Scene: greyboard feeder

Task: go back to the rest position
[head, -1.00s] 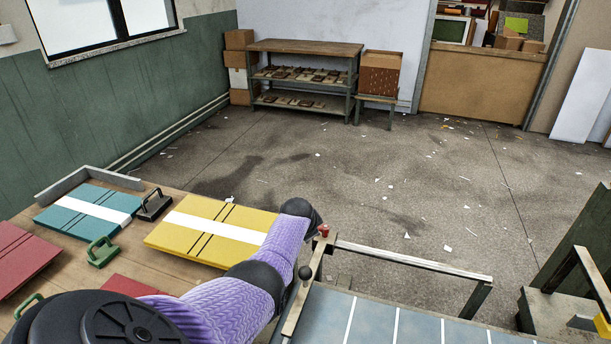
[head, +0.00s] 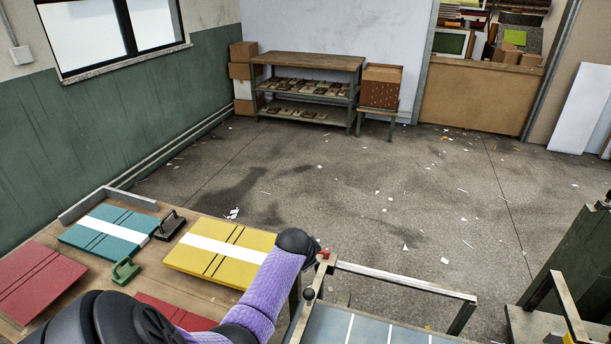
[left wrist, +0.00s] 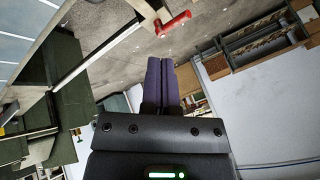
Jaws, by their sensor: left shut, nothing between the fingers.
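My left arm (head: 265,290), in a purple sleeve, comes in from the lower left in the head view and bends at a dark joint beside the feeder frame. Its gripper cannot be made out there. In the left wrist view my left gripper (left wrist: 161,60) has its two purple fingers together, shut and empty. A red handle (left wrist: 175,22) appears just beyond the fingertips; whether they touch it cannot be told, but a gap shows. My right gripper is in neither view.
A wooden table (head: 40,240) at left bears yellow (head: 240,268), teal (head: 85,240) and red (head: 35,278) boards and a green handled block (head: 125,270). The feeder's rail (head: 400,282) and grey-blue bed (head: 350,328) lie right of my arm. The floor beyond is open.

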